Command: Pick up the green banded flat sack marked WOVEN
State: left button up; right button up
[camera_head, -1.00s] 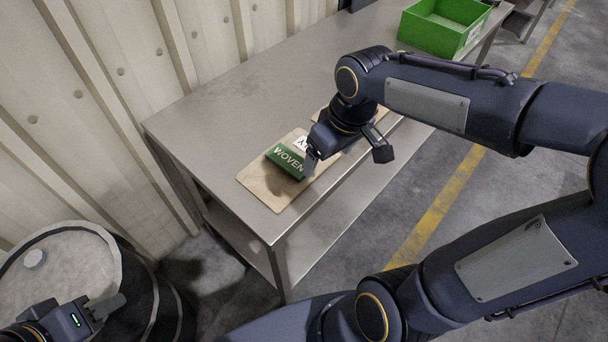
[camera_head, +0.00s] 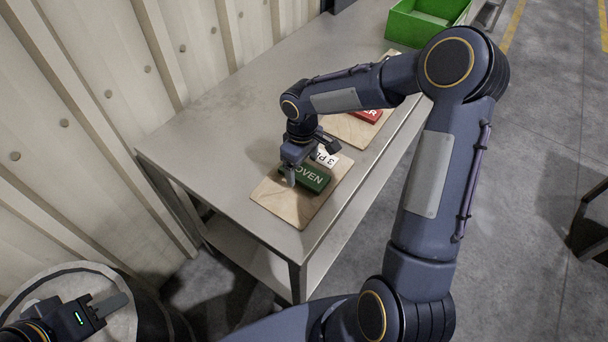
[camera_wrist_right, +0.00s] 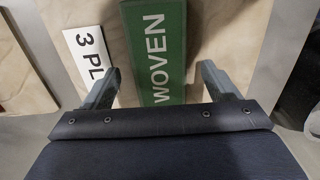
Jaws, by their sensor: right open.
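The green flat sack marked WOVEN (camera_head: 312,178) lies on a wooden board (camera_head: 283,205) near the table's front end. It also shows in the right wrist view (camera_wrist_right: 158,40), its long side running away from me. My right gripper (camera_head: 310,166) is over the sack, pointing down, and hides part of it. In the right wrist view its two fingers (camera_wrist_right: 160,78) are open, one on each side of the sack's line, with no clear contact. My left gripper (camera_head: 103,306) is at the lower left, over the drum, far from the sack.
A white card reading "3 PL" (camera_wrist_right: 87,50) lies beside the sack. A red item (camera_head: 369,115) lies on a second board (camera_head: 345,130) further back. A green bin (camera_head: 400,27) stands at the table's far end. A corrugated wall borders the table's left; a drum (camera_head: 75,270) stands below left.

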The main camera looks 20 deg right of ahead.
jog(key=shift+f, duration=0.8)
jog(key=c, duration=1.1)
jog(key=shift+r, duration=0.1)
